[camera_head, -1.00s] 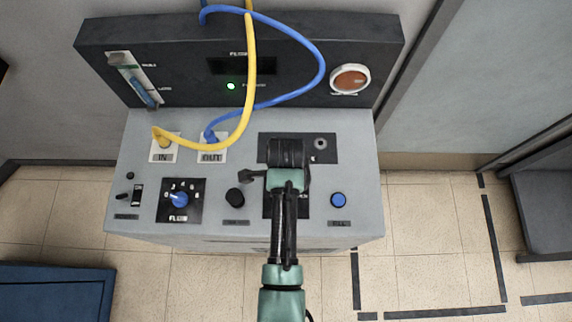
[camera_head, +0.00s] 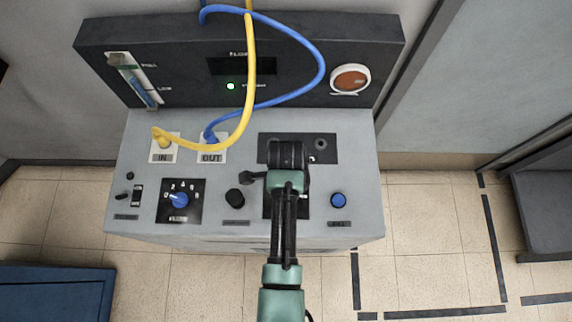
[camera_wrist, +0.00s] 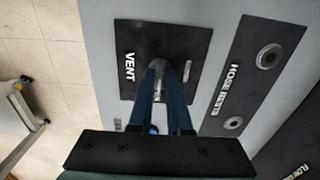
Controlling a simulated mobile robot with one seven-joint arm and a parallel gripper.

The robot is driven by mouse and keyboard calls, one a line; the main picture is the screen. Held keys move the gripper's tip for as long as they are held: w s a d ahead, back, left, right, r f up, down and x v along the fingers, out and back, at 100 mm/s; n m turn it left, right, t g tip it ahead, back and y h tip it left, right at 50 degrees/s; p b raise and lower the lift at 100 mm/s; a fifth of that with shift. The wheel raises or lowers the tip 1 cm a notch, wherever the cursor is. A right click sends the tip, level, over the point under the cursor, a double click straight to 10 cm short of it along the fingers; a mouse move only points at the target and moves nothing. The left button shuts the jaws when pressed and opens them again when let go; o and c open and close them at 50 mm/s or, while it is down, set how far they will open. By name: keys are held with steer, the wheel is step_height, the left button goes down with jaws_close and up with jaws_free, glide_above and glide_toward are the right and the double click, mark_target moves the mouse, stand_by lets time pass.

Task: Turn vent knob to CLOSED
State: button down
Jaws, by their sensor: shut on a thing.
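The vent panel is a dark plate (camera_wrist: 140,38) lettered VENT in the wrist view. My gripper (camera_wrist: 165,72) reaches down over the middle of this plate, its two blue-dark fingers close together. The fingers are shut on the vent knob (camera_wrist: 186,71), of which only a small greyish part shows by the fingertips. Which way the knob points cannot be told. In the head view my gripper and forearm cover most of the vent panel (camera_head: 269,208) and hide the knob.
A hose-rest panel (camera_wrist: 258,75) with two round sockets lies beside the vent plate. A blue hose (camera_head: 312,85) and a yellow hose (camera_head: 249,75) loop above the console. A black knob (camera_head: 235,196), a flow knob (camera_head: 180,199) and a blue button (camera_head: 338,200) stand nearby.

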steer(key=shift+n, duration=0.3)
steer(key=n+p, duration=0.2)
steer(key=n, duration=0.1)
steer(key=shift+r+n, duration=0.15)
steer(key=shift+n, duration=0.15)
steer(key=n+p, duration=0.2)
steer(key=n, duration=0.2)
steer(key=shift+n, duration=0.3)
steer(key=n+p, duration=0.1)
steer(key=n, duration=0.3)
steer(key=shift+n, duration=0.3)
steer(key=shift+n+p, duration=0.35)
steer(key=shift+n, duration=1.85)
steer(key=c, duration=0.9)
jaws_free()
steer(key=shift+o, duration=0.2)
